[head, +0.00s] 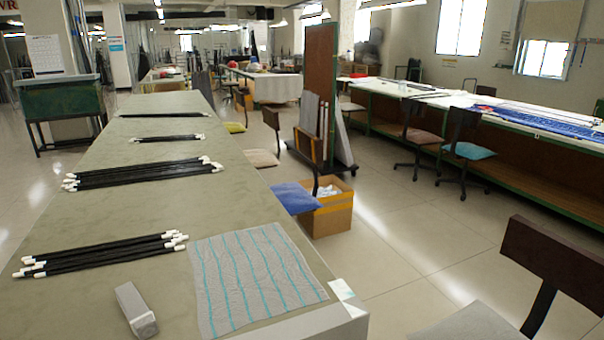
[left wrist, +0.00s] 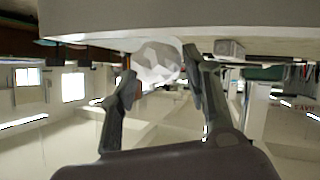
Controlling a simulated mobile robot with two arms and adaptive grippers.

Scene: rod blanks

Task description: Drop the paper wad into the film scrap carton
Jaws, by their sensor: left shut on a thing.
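The paper wad (left wrist: 155,62) is white and crumpled. In the left wrist view it sits between the two fingers of my left gripper (left wrist: 160,82), which is shut on it. That view looks upside down, with the table's pale edge (left wrist: 130,18) along the top. The head view shows neither gripper nor the wad. A cardboard carton (head: 328,222) with a yellow band stands open on the floor right of the table, with some white material (head: 328,191) inside. I take it for the film scrap carton; no label is readable. A blue chair seat partly hides its left side.
The long table (head: 195,218) holds bundles of black rods with white ends (head: 105,253), a grey block (head: 136,310) and a striped cloth (head: 252,278). A blue-seated chair (head: 293,197) stands beside the carton. A dark-backed chair (head: 545,265) is at lower right. Open floor lies between.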

